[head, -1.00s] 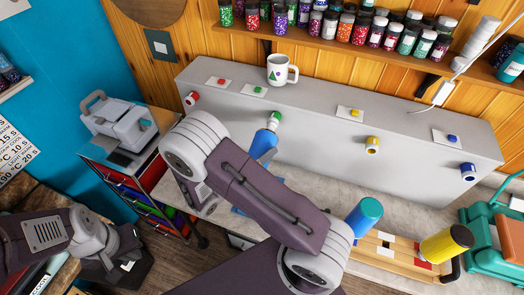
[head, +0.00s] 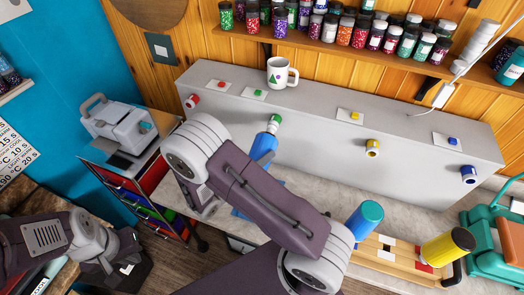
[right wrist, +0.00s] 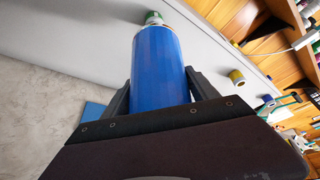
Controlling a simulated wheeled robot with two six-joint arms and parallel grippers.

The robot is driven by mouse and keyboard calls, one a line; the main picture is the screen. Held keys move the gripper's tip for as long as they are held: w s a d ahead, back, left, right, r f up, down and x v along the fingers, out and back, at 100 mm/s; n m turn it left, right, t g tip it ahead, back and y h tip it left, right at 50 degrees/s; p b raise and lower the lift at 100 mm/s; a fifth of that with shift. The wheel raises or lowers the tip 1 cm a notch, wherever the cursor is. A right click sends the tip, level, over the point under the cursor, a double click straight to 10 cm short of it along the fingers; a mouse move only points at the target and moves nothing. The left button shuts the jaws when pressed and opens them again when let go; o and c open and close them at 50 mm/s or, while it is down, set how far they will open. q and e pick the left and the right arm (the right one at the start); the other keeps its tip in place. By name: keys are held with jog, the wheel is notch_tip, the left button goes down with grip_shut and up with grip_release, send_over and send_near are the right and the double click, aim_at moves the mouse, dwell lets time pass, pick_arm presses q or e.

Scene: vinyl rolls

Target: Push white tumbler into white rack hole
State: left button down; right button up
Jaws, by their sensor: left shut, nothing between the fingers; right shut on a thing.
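I see no tumbler or rack hole that is clearly white. My right gripper (right wrist: 160,95) is shut around a blue roll (right wrist: 160,65). The roll shows in the head view (head: 263,147), partly behind my right arm. Its far end points at a green-ringed peg (head: 274,122) on the grey-white rack's front (head: 325,135). The peg also shows in the right wrist view (right wrist: 153,18), in line with the roll. I cannot tell whether they touch. My left gripper (head: 122,266) is shut and empty, low at the left, away from the rack.
Red (head: 191,101), yellow (head: 373,148) and blue (head: 468,174) pegs also stick out of the rack. A white mug (head: 278,72) stands on top.

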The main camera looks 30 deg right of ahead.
jog(key=s+a+p, duration=0.1)
jog(key=s+a, duration=0.3)
jog(key=a, duration=0.1)
jog(key=shift+s+a, duration=0.4)
dwell(0.5)
jog(key=o, duration=0.4)
jog(key=shift+c, duration=0.2)
grip_shut()
